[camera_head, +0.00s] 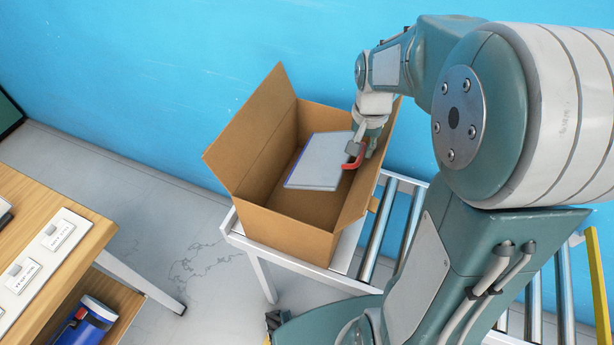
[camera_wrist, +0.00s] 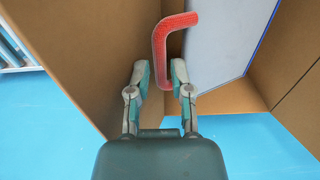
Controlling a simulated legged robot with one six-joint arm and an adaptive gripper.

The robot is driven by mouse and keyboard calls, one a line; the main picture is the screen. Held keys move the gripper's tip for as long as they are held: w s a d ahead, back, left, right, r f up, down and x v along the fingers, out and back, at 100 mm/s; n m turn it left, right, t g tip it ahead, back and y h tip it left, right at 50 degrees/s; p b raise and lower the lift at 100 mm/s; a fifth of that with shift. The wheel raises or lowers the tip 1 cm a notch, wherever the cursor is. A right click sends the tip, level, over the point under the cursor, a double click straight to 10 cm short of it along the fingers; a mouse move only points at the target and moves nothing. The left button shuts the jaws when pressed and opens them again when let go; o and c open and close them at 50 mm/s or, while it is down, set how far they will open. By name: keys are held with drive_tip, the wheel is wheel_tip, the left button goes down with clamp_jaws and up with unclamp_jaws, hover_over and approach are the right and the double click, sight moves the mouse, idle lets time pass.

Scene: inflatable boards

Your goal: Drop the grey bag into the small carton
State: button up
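The brown carton (camera_head: 285,225) stands open, flaps up, on a roller conveyor. A flat light-grey piece with blue edges (camera_head: 318,163) lies tilted inside it, and is the only thing in view that could be the grey bag. It also shows in the wrist view (camera_wrist: 222,40). A red bent tube (camera_wrist: 172,40) lies by the grey piece; I cannot tell whether they are joined. My gripper (camera_head: 363,151) is down inside the carton by its right wall.
The conveyor's rollers (camera_head: 402,215) run right of the carton, with a yellow rail (camera_head: 600,290) at the far right. A wooden table (camera_head: 35,215) with white labelled pieces stands at left; a blue cylinder (camera_head: 88,322) sits on its lower shelf. A blue wall is behind.

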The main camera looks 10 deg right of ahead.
idle(0.4)
wheel_tip(320, 180, up, 12)
idle(0.4)
drive_tip(key=shift+a, duration=0.1)
drive_tip(key=s+a+n+t, duration=0.2)
drive_tip(key=s+a+n, duration=0.1)
drive_tip(key=s, duration=0.4)
drive_tip(key=s+a+n+t, duration=0.3)
drive_tip(key=s+a+n, duration=0.1)
drive_tip(key=s, duration=0.4)
drive_tip(key=shift+a+t, duration=0.3)
drive_tip(key=shift+a, duration=0.2)
drive_tip(key=shift+f, duration=0.1)
idle(1.1)
